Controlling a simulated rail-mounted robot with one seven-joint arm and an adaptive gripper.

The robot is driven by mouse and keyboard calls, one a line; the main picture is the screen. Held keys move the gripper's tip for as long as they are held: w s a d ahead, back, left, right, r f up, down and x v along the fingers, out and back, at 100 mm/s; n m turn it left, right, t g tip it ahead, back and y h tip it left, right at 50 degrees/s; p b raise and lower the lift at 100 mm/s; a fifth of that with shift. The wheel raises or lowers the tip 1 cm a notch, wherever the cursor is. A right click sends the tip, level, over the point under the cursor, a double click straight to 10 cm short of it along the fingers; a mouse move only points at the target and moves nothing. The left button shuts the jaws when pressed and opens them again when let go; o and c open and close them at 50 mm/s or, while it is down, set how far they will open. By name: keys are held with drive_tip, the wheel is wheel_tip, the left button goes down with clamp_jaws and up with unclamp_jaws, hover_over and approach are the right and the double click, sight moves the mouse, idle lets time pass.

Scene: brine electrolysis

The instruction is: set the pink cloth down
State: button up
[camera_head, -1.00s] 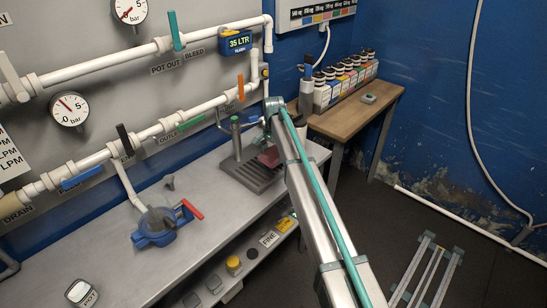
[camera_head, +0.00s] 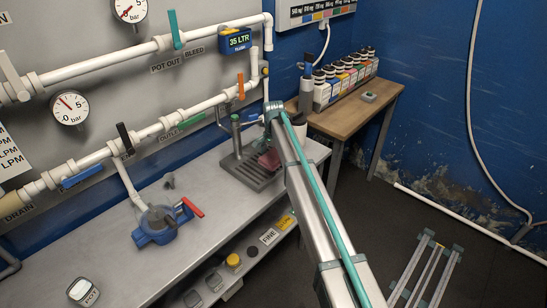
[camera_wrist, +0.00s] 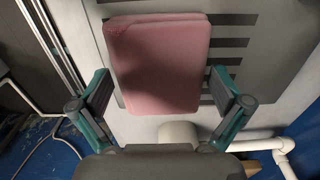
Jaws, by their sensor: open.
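The pink cloth (camera_wrist: 158,65), a folded flat pad, fills the middle of the wrist view, over a grey slatted stand (camera_wrist: 235,42). In the head view the cloth (camera_head: 268,160) shows as a small pink patch at the stand (camera_head: 243,170), partly hidden by my arm. My gripper (camera_wrist: 161,90) is open, with one finger on each side of the cloth. Gaps show between the cloth and both fingers. I cannot tell whether the cloth lies fully flat on the slats.
The metal bench (camera_head: 110,235) bears a blue device with a red handle (camera_head: 158,228). White pipes (camera_head: 150,132) run along the wall behind. A wooden table (camera_head: 350,115) with several bottles stands at the right. Bare bench lies between the blue device and the stand.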

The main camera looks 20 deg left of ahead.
sight(273, 156)
wheel_tip(273, 156, up, 12)
drive_tip(key=b, duration=0.2)
drive_tip(key=shift+r, duration=0.15)
idle(0.5)
